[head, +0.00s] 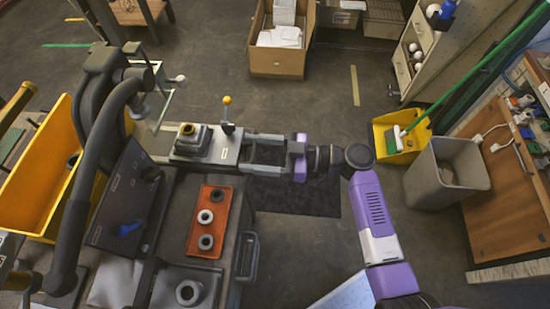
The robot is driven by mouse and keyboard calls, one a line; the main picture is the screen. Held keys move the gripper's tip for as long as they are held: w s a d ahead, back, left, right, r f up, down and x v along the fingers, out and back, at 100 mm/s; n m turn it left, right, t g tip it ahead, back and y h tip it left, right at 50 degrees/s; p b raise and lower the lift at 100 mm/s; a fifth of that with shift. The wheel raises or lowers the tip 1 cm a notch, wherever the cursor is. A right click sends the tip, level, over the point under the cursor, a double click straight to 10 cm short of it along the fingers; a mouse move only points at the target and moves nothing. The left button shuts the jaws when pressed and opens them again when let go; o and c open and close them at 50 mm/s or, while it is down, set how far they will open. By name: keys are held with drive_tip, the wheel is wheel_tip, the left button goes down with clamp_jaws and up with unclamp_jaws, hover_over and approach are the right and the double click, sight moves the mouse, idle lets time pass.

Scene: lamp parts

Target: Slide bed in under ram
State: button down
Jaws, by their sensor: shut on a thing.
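The grey bed (227,152) lies at the left of centre in the head view, on the right end of the bench. A dark press-like frame (103,62) with a curved arm stands left of the bed. I cannot clearly make out the ram. The block stands right of this frame, apart from it.
A yellow bin (45,180) stands at left. A cardboard box (283,45), a yellow dustpan (398,140) and a grey bin (447,180) stand on the floor.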

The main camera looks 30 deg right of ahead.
sight(233, 154)
drive_tip(key=x, duration=0.1)
drive_tip(key=b+x, duration=0.1)
drive_tip(key=x, duration=0.1)
drive_tip(key=b+x, duration=0.1)
drive_tip(key=x, duration=0.1)
drive_tip(key=shift+s+a+f, duration=0.15)
drive_tip(key=shift+a+f, duration=0.05)
drive_tip(key=shift+f, duration=0.05)
drive_tip(key=shift+w+a+r+b, duration=0.2)
drive_tip(key=shift+w+a+b, duration=0.1)
drive_tip(key=shift+a, duration=0.15)
drive_tip(key=c, duration=0.6)
unclamp_jaws()
drive_tip(key=shift+o, duration=0.2)
drive_tip(key=shift+d, duration=0.15)
drive_tip(key=shift+s+d, duration=0.1)
drive_tip(key=shift+d, duration=0.15)
drive_tip(key=b+v, duration=0.1)
drive_tip(key=v, duration=0.5)
drive_tip(key=shift+s+d+b, duration=0.3)
drive_tip(key=shift+s+d, duration=0.15)
